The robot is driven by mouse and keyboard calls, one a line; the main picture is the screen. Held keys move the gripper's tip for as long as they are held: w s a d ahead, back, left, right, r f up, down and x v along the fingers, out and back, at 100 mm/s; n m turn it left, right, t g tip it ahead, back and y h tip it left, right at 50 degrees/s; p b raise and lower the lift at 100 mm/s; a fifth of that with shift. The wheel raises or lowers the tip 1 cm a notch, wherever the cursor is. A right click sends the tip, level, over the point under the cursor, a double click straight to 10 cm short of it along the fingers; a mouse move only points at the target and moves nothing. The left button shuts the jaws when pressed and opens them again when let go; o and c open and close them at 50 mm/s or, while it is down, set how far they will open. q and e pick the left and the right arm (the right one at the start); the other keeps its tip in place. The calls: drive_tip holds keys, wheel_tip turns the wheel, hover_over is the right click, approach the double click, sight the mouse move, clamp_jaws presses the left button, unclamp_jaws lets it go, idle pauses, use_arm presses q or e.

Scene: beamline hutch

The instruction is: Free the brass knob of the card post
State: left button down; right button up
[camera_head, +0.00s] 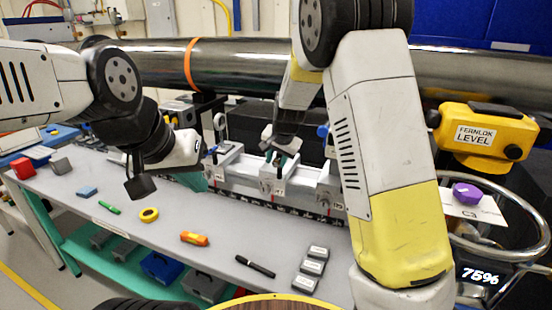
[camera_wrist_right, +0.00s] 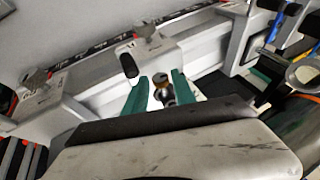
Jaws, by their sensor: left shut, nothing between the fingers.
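The brass knob (camera_wrist_right: 162,94) shows in the right wrist view, small and partly hidden between the teal fingers of my right gripper (camera_wrist_right: 160,90). The fingers stand apart on either side of it, with pale gaps visible. In the head view my right gripper (camera_head: 279,157) is low over the middle white post (camera_head: 279,184) of the rail, and the knob is too small to make out there. I cannot tell from the label which post is the card post. My left gripper (camera_head: 194,181) is shut and empty, with its teal fingertips near the rail's left end.
A long dark pipe (camera_head: 240,62) runs behind the rail. On the grey bench (camera_head: 165,240) lie a yellow ring (camera_head: 149,214), an orange tool (camera_head: 194,239), a black pen (camera_head: 255,266) and several grey blocks (camera_head: 313,267). A yellow level (camera_head: 484,136) stands at right.

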clamp_jaws()
drive_tip(key=shift+a+g+h, duration=0.3)
drive_tip(key=shift+a+h, duration=0.05)
drive_tip(key=shift+h, duration=0.35)
drive_tip(key=shift+w+n+g+h, duration=0.15)
drive_tip(key=shift+n+g+h, duration=0.25)
drive_tip(key=shift+h, duration=0.7)
unclamp_jaws()
